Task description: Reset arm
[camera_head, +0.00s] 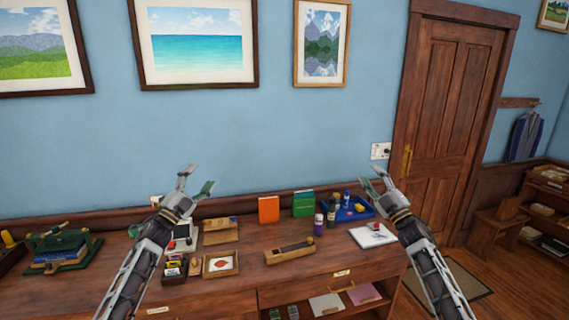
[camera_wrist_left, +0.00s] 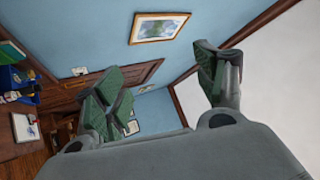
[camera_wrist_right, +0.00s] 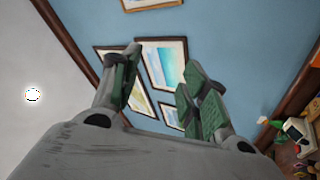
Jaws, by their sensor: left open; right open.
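My left gripper (camera_head: 192,182) is raised over the left part of the wooden desk in the head view, its fingers spread and empty. My right gripper (camera_head: 373,182) is raised over the right part of the desk, also spread and empty. In the right wrist view its fingers (camera_wrist_right: 155,88) stand apart before the blue wall. Both arms come up from the bottom edge, and neither gripper touches anything.
The wooden desk (camera_head: 345,262) bears an orange book (camera_head: 268,210), green books (camera_head: 303,204), a blue tray (camera_head: 365,212), a wooden box (camera_head: 290,253) and a framed leaf picture (camera_head: 220,264). A green stand (camera_head: 62,250) is at the left. A door (camera_head: 450,120) stands at the right.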

